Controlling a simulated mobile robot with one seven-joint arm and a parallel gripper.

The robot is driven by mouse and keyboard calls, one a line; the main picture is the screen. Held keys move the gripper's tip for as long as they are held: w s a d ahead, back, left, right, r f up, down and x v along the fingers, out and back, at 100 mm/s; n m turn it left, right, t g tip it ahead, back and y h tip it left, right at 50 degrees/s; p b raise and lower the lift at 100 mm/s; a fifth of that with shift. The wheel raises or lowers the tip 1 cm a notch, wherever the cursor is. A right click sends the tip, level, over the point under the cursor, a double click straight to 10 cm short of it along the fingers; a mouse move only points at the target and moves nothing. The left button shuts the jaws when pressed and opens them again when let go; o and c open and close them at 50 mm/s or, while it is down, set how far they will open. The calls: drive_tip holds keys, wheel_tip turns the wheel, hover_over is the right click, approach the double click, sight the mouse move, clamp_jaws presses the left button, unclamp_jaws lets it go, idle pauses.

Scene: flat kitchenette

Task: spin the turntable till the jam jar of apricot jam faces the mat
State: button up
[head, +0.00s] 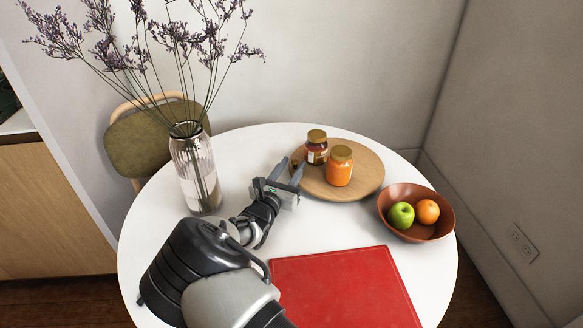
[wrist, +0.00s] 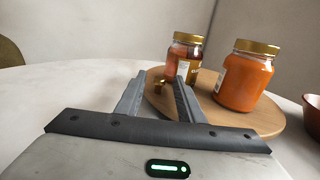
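The round wooden turntable (head: 345,187) stands at the back of the white table and also shows in the wrist view (wrist: 262,120). The orange jar (head: 339,170), which looks like the apricot jam, stands on its front half; it is at the right in the wrist view (wrist: 243,80). A darker jar with a label (head: 316,150) stands behind it to the left. The red mat (head: 340,290) lies at the front.
A brown bowl (head: 443,225) with a green apple (head: 401,215) and an orange (head: 427,211) stands right of the turntable. A glass vase (head: 197,175) with tall dried flowers stands at the left. The table between vase and mat is partly covered by my arm.

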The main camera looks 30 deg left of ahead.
drive_tip(key=shift+s, duration=0.1)
drive_tip(key=s+p, duration=0.1)
drive_tip(key=s, duration=0.4)
drive_tip(key=s+d+p, duration=0.1)
drive_tip(key=s, duration=0.5)
drive_tip(key=s+p, duration=0.1)
drive_tip(key=s, duration=0.5)
drive_tip(key=shift+s+d, duration=0.1)
drive_tip(key=shift+d, duration=0.1)
drive_tip(key=shift+r, duration=0.1)
